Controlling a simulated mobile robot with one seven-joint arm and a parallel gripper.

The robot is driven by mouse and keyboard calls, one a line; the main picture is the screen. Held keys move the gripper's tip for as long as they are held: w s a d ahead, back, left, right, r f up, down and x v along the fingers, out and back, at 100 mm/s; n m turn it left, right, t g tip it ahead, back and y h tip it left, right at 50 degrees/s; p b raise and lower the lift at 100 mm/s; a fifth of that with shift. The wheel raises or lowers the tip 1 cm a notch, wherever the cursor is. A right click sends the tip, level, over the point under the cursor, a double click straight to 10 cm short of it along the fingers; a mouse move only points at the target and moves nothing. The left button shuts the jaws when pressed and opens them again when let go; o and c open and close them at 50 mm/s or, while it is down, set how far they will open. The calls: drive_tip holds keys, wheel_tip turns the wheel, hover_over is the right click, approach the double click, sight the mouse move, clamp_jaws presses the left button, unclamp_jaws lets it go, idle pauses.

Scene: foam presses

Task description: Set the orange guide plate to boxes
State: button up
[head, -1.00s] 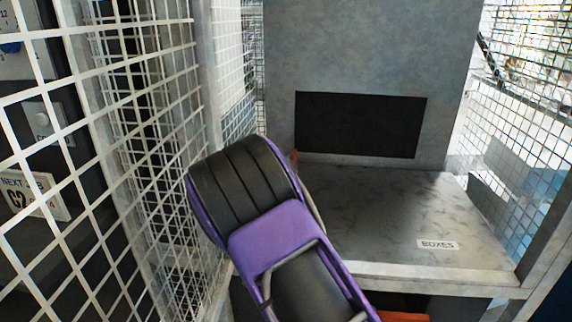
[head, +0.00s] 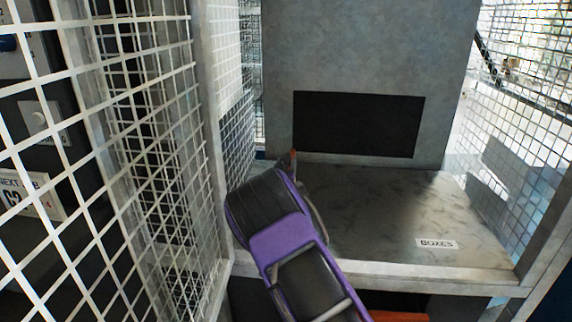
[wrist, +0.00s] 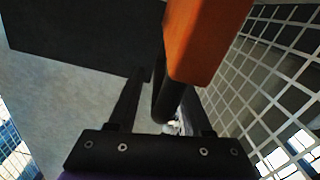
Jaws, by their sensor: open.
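The orange guide plate (wrist: 208,40) fills the upper middle of the wrist view, close to the camera. A dark bar (wrist: 163,98) hangs below its left edge and seems to lie between the fingers of my gripper (wrist: 163,82). The fingers are apart; I cannot tell whether either touches the bar. A white label reading BOXES (head: 437,243) lies on the front right of the grey table (head: 385,210).
A grey panel with a black rectangular opening (head: 357,124) stands behind the table. White wire mesh (head: 160,110) runs close along the left of my arm, and more mesh (head: 530,90) closes the right side. An orange strip (head: 400,316) shows below the table edge.

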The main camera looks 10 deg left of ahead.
clamp_jaws()
idle(1.4)
